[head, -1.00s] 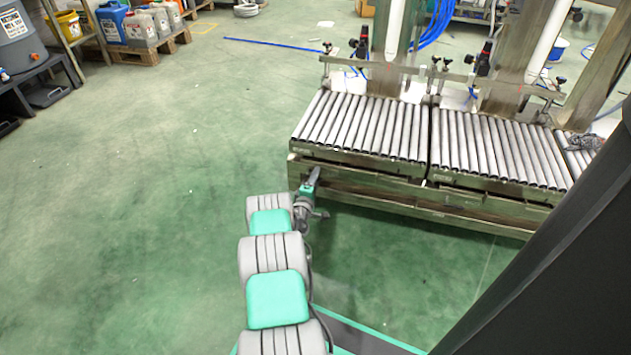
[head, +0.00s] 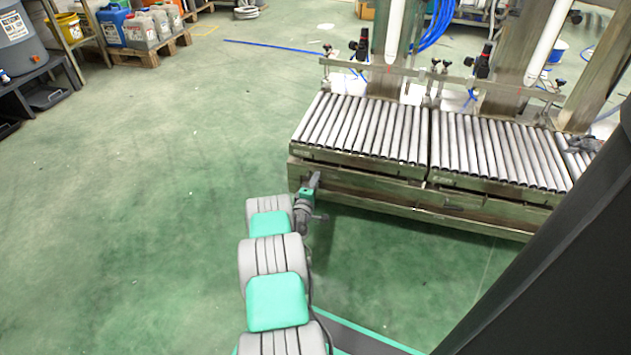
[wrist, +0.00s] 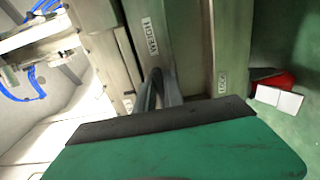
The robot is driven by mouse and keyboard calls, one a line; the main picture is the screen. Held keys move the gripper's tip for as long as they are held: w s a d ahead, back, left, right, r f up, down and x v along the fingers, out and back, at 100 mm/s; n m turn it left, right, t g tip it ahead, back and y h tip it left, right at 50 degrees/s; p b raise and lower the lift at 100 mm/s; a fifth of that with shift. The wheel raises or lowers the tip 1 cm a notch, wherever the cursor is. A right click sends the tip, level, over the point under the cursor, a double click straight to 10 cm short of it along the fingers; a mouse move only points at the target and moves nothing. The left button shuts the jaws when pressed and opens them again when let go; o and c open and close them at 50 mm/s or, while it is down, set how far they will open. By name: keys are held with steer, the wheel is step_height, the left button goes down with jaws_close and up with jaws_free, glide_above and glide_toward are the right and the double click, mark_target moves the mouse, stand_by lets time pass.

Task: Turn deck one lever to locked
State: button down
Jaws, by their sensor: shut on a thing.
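My gripper (head: 314,181) is at the front left corner of the left roller deck (head: 360,128), against its metal frame. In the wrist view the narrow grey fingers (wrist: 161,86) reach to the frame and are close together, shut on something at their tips. I take this to be the deck one lever; it is almost wholly hidden by the fingers, so its angle cannot be told. A white label with dark letters (wrist: 150,36) is on the frame beyond the fingers. Neither reads clearly.
A second roller deck (head: 490,150) adjoins on the right. Metal posts and blue hoses (head: 437,22) stand behind. A red and white object (wrist: 278,92) shows at the right of the wrist view. The green floor (head: 170,150) left of the decks is clear.

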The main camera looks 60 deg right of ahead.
steer(key=m, duration=0.2)
steer(key=f+m, duration=0.1)
steer(key=m, duration=0.1)
steer(key=shift+w+d+f, duration=0.1)
steer(key=shift+w, duration=0.1)
steer(key=shift+w+a+f+m, duration=0.1)
steer(key=shift+w+f+m, duration=0.35)
steer(key=shift+m, duration=1.9)
steer(key=shift+w+a+f+m, duration=0.15)
steer(key=shift+w+m, duration=0.45)
steer(key=shift+m, duration=1.7)
steer(key=shift+w+d+f+m, duration=0.1)
steer(key=shift+w+f+m, duration=0.4)
steer(key=shift+m, duration=1.85)
steer(key=shift+r, duration=0.1)
steer(key=c, duration=1.4)
jaws_free()
steer(key=shift+a, duration=0.1)
steer(key=shift+c, duration=0.2)
